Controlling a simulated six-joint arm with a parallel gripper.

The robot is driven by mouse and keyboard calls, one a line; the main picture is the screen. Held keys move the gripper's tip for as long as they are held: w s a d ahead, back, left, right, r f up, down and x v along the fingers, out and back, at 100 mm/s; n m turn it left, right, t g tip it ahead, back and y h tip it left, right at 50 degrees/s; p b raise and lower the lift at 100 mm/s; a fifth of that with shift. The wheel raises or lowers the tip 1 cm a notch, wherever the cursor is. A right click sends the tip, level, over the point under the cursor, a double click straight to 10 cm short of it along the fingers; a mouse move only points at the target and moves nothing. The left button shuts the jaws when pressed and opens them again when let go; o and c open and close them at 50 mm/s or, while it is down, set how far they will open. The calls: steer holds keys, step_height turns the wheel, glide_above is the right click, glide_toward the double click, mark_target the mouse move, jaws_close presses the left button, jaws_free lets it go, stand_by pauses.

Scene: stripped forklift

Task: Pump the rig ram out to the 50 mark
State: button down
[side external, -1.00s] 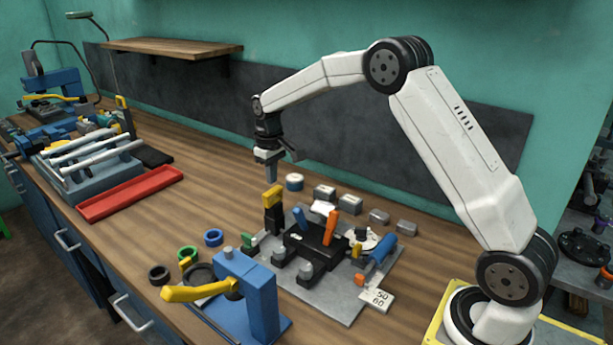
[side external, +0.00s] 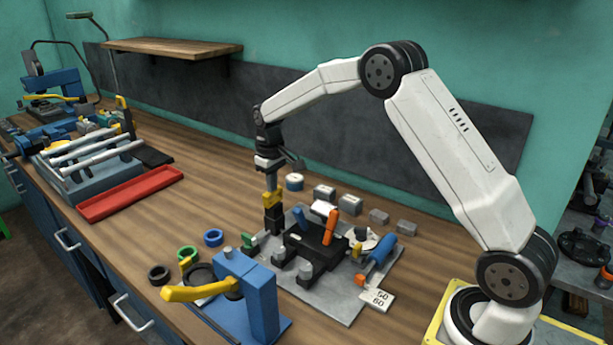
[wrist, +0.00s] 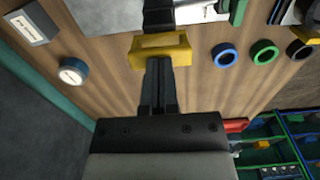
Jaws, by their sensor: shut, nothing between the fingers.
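The rig stands on a grey base plate (side external: 335,307) with a black block (side external: 315,252) in the middle. A blue lever (side external: 303,217) and an orange lever (side external: 331,228) rise from the block. A black post with a yellow top (side external: 272,200) stands at the plate's far left corner; the yellow top also shows in the wrist view (wrist: 160,46). My gripper (side external: 271,187) is shut, pointing down, with its tips at the yellow top. I cannot tell if they touch. A white card (side external: 378,299) reads 50 and 60.
A blue stand with a yellow arm (side external: 262,300) is in front of the rig. Blue, green and black rings lie to its left. Several grey blocks (side external: 325,193) and a round gauge-like piece (side external: 294,182) lie behind. A red tray (side external: 130,193) is farther left, with bare bench between.

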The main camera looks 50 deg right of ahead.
steer(key=shift+f, duration=0.55)
steer(key=shift+r, duration=1.75)
steer(key=shift+r, duration=2.5)
